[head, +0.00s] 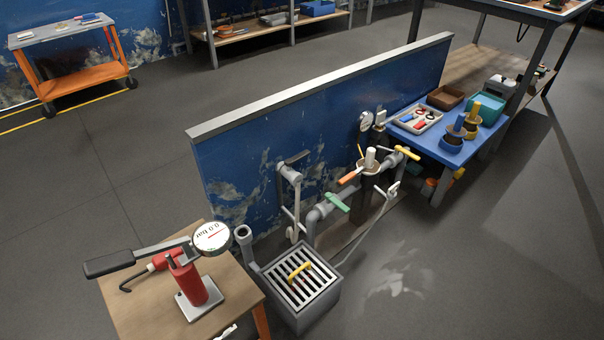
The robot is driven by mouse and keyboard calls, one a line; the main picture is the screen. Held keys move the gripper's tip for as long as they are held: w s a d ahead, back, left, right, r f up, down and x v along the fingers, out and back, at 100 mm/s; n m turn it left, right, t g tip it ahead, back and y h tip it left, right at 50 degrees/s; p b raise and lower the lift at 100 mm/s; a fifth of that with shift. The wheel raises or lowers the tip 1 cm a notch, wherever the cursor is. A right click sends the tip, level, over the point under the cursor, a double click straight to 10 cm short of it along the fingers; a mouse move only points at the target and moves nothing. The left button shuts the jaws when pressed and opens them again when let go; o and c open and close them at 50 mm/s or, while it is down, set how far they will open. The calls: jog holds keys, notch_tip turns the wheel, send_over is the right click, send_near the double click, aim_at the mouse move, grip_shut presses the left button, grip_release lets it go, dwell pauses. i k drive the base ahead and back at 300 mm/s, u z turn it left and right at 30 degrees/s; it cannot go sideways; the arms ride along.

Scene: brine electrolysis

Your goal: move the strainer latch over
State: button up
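A pipe assembly stands in front of the blue panel. On it is a brown round housing (368,168) with a pale upright cylinder (370,157) in it, which may be the strainer. An orange lever (350,176) sticks out to its left, a yellow lever (407,152) sits to its right, and a green lever (337,202) is lower left on a grey pipe. I cannot tell which part is the strainer latch, or its position. My gripper is not in view.
A grated grey box (318,308) with a yellow handle (299,271) stands below the pipes. A wooden table (136,300) at lower left holds a red hand pump (187,280) with a gauge (212,237). A blue bench (456,153) with trays and cups stands right. Floor at lower right is clear.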

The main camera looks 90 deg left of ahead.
aim_at(346, 179)
jog(key=u, duration=1.7)
jog(key=i, duration=2.05)
jog(key=u, duration=2.15)
